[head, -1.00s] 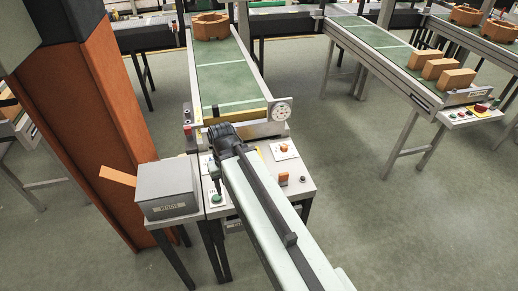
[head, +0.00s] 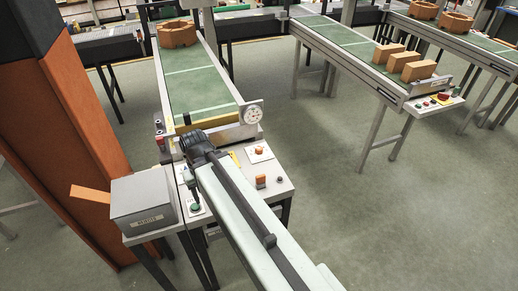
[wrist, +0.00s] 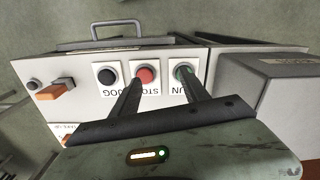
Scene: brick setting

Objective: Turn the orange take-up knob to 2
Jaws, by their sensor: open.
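A small orange knob (head: 259,150) sits on a white plate on the light-grey control panel below the conveyor's end. In the wrist view its plate (wrist: 62,128) shows only partly at the lower left, cut off by my gripper body. A second orange control, block-shaped (head: 261,181), stands nearer the panel's front edge; it also shows in the wrist view (wrist: 54,89). I cannot read a scale on either. My gripper (wrist: 160,78) is open and empty, its fingers over the red STOP and green RUN buttons. It is well to the left of the orange controls in the head view.
A grey box (head: 143,205) with an orange flap stands left of the panel. A round dial (head: 253,113) is at the conveyor's (head: 200,85) end. A black JOG button (wrist: 107,75) and a handle (wrist: 117,32) show in the wrist view.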

